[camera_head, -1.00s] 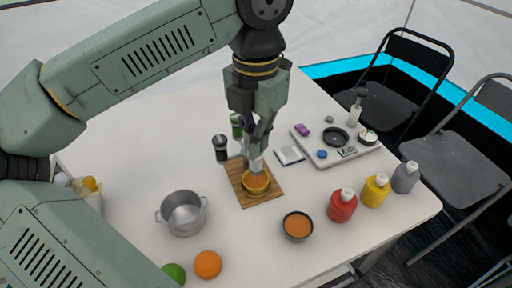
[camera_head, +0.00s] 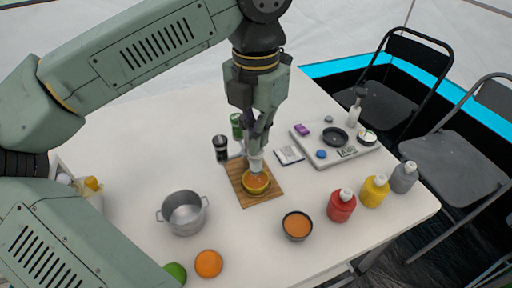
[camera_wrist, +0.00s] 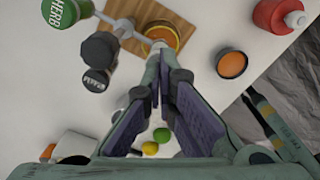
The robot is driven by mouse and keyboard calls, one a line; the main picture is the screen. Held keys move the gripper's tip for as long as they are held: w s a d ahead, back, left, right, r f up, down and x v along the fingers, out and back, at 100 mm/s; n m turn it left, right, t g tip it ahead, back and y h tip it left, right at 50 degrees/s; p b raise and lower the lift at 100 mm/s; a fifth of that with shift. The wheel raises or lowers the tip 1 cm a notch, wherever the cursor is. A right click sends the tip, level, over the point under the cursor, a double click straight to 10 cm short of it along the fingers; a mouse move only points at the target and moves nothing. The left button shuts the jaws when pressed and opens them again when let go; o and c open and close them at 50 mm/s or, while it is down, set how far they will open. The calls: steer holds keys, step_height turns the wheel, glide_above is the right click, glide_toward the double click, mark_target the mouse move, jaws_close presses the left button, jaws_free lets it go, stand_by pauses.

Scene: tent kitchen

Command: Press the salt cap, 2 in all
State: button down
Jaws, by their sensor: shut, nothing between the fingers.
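My gripper (camera_head: 257,146) points down over the wooden board in the middle of the table, with its fingers together. In the wrist view its fingertips (camera_wrist: 162,62) meet just in front of a small pale piece (camera_wrist: 158,46). That pale piece also shows under the fingers in the head view (camera_head: 256,162), at the back rim of the yellow bowl (camera_head: 257,187). It may be the salt cap, but the fingers hide much of it and I cannot tell whether they touch it. A dark shaker (camera_head: 220,149) stands to the left; its label (camera_wrist: 96,80) is unreadable.
The bowl stands on a wooden board (camera_head: 242,195). A green herb jar (camera_head: 237,121) is behind. A pot (camera_head: 184,213), an orange (camera_head: 208,264), a sauce bowl (camera_head: 297,226) and a red bottle (camera_head: 341,206) stand in front. A grey tray (camera_head: 325,160) lies to the right.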

steer(key=shift+f+b, duration=0.5)
steer(key=shift+f, duration=0.2)
steer(key=shift+r, duration=0.2)
steer(key=shift+r+p, duration=0.45)
steer(key=shift+r, duration=0.1)
steer(key=shift+r+p, duration=2.2)
steer(key=shift+r, duration=0.85)
steer(key=shift+f, duration=0.1)
